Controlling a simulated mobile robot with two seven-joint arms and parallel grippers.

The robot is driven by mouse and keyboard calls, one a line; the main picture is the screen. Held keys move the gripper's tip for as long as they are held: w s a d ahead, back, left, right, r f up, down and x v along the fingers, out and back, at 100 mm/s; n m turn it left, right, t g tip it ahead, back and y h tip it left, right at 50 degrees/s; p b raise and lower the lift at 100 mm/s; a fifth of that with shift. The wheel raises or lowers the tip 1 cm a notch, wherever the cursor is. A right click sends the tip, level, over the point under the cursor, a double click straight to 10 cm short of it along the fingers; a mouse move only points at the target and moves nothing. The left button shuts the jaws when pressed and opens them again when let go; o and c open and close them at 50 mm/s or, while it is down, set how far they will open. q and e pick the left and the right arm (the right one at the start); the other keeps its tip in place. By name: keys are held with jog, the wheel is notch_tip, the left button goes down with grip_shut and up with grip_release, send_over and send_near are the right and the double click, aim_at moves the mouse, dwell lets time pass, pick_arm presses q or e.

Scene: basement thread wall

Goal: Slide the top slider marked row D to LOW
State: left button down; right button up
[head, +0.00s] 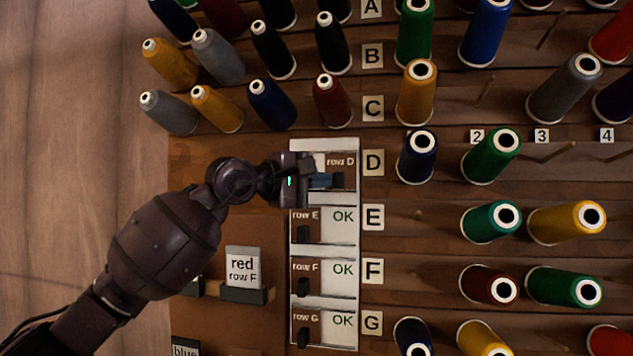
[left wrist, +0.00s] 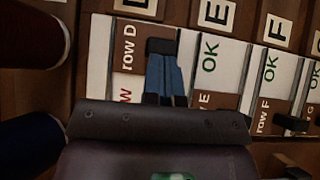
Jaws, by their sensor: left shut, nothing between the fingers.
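The row D slider (head: 341,161) is the top one in the white slider panel. Its brown plate sits at the right end of its slot, beside the D label, and red lettering ending in W (left wrist: 125,95) shows in the left wrist view. A dark knob (left wrist: 160,46) stands on the plate. My left gripper (head: 326,180) is shut and empty, its blue fingers at the left side of the knob; I cannot tell if they touch it. The gripper hides part of the slot. My right gripper is out of view.
Sliders for row E (head: 306,216), row F (head: 306,267) and row G (head: 306,317) sit left, each showing a green OK. A "red row F" card (head: 243,266) stands left of the panel. Thread spools, such as a navy one (head: 417,160), stick out around it.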

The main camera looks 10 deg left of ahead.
pick_arm(q)
jog(key=b+v, duration=0.2)
jog(key=v, duration=0.8)
jog(key=shift+s+a, duration=0.3)
